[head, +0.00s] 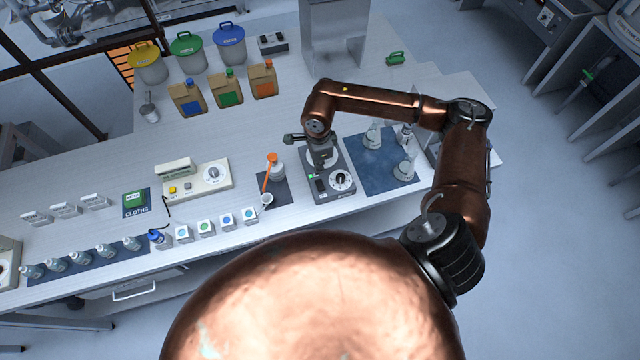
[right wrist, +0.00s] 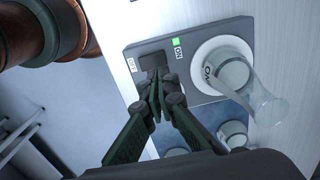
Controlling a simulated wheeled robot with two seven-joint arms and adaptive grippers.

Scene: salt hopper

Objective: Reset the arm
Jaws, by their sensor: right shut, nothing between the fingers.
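My right arm (head: 375,100) reaches out over the bench, and its gripper (head: 322,160) hangs above the grey device with a white dial (head: 342,180). In the right wrist view the gripper (right wrist: 156,82) is shut and empty. Its fingertips are at the dark rocker switch (right wrist: 157,60) between the OFF and ON labels; I cannot tell if they touch it. A green mark (right wrist: 175,41) shows beside ON. My left gripper is not in view.
Glassware (head: 404,170) stands on a blue mat (head: 375,183) right of the device, close under my arm. A bottle with an orange cap (head: 276,170) stands to its left. Several bags and lidded buckets (head: 230,45) stand farther back. Open floor lies right of the bench.

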